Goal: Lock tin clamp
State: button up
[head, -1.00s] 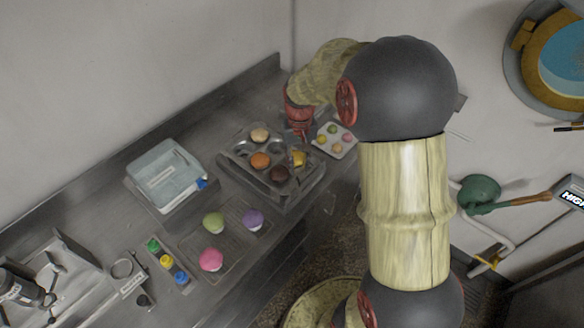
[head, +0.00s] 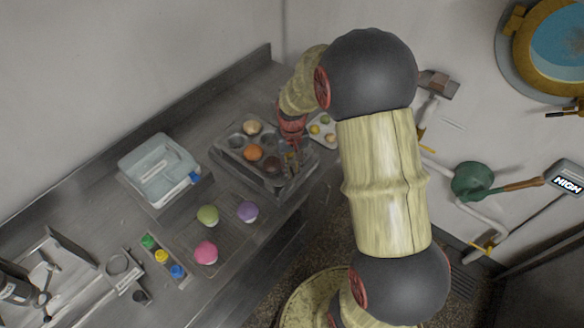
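The muffin tin (head: 236,141) sits on the steel counter and holds several buns: cream, orange and dark brown, with at least one empty cup. My gripper (head: 293,157) reaches down over the tin's right end, beside the dark brown bun (head: 272,165). Something small and yellowish shows at the fingertips, where the clamp may be. The fingers are small and partly merge with the tin. I cannot tell whether they are open, shut or touching the clamp, nor how the clamp stands.
A small tray of coloured buns (head: 322,129) lies just behind my gripper. A lidded clear box (head: 158,168) stands left of the tin. In front lies a rack with green (head: 208,215), purple (head: 247,211) and pink (head: 206,252) buns. Coloured buttons (head: 162,256) are farther left.

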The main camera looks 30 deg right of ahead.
grip_shut()
dwell(0.5)
jog(key=n, duration=0.3)
jog(key=shift+a+p, duration=0.25)
jog(key=shift+p, duration=0.1)
jog(key=shift+a+n, duration=0.15)
jog(key=shift+n, duration=0.9)
jog(key=shift+a+n, duration=0.1)
jog(key=shift+n, duration=0.95)
jog(key=shift+p, duration=0.3)
jog(key=shift+o, duration=0.8)
grip_release()
